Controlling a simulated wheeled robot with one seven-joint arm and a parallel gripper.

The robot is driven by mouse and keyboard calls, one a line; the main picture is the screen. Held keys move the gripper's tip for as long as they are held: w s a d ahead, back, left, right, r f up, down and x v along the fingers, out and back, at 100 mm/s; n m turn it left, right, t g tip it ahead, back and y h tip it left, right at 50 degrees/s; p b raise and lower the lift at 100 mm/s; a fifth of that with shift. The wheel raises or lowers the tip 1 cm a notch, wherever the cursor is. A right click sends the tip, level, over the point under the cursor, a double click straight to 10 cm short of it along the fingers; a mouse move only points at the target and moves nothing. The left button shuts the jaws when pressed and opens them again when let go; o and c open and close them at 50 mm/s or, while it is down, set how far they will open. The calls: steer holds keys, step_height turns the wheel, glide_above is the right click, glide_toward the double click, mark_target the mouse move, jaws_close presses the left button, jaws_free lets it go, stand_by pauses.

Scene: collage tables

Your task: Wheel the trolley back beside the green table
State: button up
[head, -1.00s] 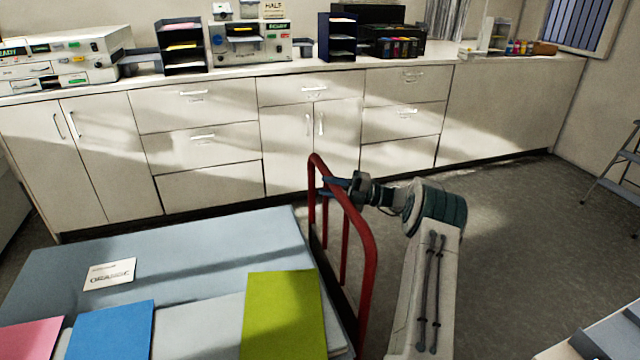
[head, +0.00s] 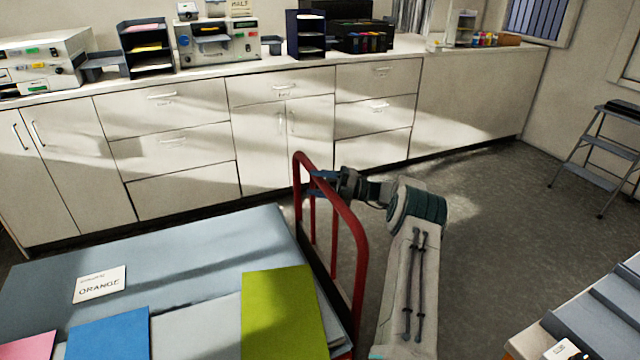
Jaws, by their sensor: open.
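The trolley shows as a red tubular handle (head: 352,232) standing upright at the right side of a blue-grey surface in the head view. The trolley's deck and wheels are mostly hidden. My gripper (head: 314,184) is at the upper part of this handle. Its jaws are open and reach across the red tube; I cannot tell whether they touch it. The blue-grey surface (head: 190,250) bears a white card (head: 100,284) reading ORANGE. I cannot identify the green table in this view.
Pink, blue (head: 108,335) and lime-green sheets (head: 283,315) lie on the near surface. White cabinets (head: 180,155) line the back wall. Another table (head: 522,345) is at the lower right. A step stool (head: 595,160) stands at the right. Grey floor (head: 490,220) between is clear.

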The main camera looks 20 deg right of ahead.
steer(key=b+v, duration=0.1)
steer(key=v, duration=1.3)
steer(key=shift+b, duration=0.3)
